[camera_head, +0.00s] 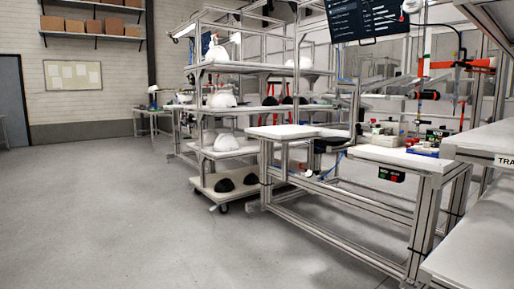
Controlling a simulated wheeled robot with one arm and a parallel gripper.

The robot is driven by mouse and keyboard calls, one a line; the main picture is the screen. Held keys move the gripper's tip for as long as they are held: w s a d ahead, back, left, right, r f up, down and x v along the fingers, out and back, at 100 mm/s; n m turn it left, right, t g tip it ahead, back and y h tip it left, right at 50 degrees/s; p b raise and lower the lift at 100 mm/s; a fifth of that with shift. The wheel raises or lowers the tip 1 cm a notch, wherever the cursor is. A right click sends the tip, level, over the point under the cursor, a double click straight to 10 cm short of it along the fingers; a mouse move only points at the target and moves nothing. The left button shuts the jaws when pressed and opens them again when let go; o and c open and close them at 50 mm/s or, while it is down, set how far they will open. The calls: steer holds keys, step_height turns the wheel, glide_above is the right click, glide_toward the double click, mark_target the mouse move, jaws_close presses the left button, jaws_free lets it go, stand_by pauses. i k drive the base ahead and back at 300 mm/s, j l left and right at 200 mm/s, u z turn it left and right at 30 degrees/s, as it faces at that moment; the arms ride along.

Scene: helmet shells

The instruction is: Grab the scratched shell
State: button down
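Several white helmet shells sit on a wheeled shelf rack (264,69) in the middle distance. One white shell (217,54) is on the upper shelf at the left, and another white shell (221,99) is on the shelf below it. A further white shell (226,143) rests on a lower shelf. Two black shells (225,186) (250,180) lie on the bottom shelf. The shells are too small here to tell whether any is scratched. My gripper is not in view.
A workbench (383,154) with tools and small boxes stands right of the rack. A light-topped table (476,235) fills the right edge. Grey floor (110,215) is clear at left and centre. A dark monitor (370,18) hangs above.

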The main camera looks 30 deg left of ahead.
mark_target(227, 142)
steer(key=u, duration=1.5)
steer(key=i+u, duration=0.1)
steer(key=u, duration=0.15)
steer(key=i, duration=4.1)
steer(key=j, duration=0.1)
